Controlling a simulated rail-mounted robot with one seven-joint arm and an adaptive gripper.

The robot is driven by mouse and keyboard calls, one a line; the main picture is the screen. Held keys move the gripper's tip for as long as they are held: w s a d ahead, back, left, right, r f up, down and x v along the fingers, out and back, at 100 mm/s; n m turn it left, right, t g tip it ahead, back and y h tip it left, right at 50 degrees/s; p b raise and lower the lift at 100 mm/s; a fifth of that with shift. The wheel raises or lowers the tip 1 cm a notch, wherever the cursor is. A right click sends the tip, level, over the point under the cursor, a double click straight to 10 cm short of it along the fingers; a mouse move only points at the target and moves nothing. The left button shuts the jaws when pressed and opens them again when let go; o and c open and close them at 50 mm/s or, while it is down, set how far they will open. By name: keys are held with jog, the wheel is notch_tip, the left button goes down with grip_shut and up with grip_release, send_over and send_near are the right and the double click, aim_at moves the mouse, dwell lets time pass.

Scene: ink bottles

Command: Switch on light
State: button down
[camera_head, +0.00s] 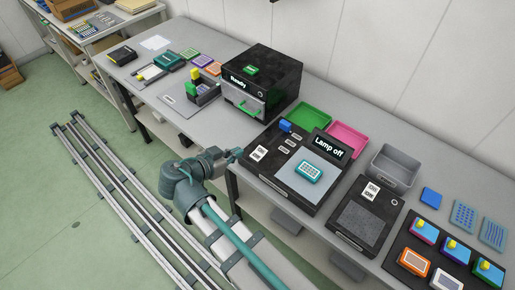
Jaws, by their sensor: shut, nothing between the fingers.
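The lamp station is a black panel (300,203) with a pale grey pad (286,178), and its upright display (328,148) reads "Lamp off". A teal-framed plate (309,171) lies on the pad. At the panel's left are a white label (258,153) and small grey marked strips (290,142). A blue block (285,126) sits at its back left corner. Which part is the light switch is too small to tell. My gripper (236,155) is shut and empty, at the table's front edge just left of the panel. Its fingertips are small and dark here; contact cannot be told.
A black box (281,72) with a "Ready" display stands behind left. Green (308,115) and pink (347,138) trays and a grey bin (396,168) lie behind and right. Another black panel (365,214) is at right.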

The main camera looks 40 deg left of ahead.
jog(key=p, duration=0.4)
send_over(257, 155)
jog(key=f, duration=0.4)
jog(key=shift+s+f, duration=0.15)
jog(key=shift+s, duration=0.1)
notch_tip(257, 155, down, 2)
jog(key=shift+w+p, duration=0.15)
jog(key=shift+p, duration=0.4)
jog(key=shift+w+f+p, duration=0.25)
jog(key=shift+f+p, duration=0.15)
jog(key=shift+f, duration=0.6)
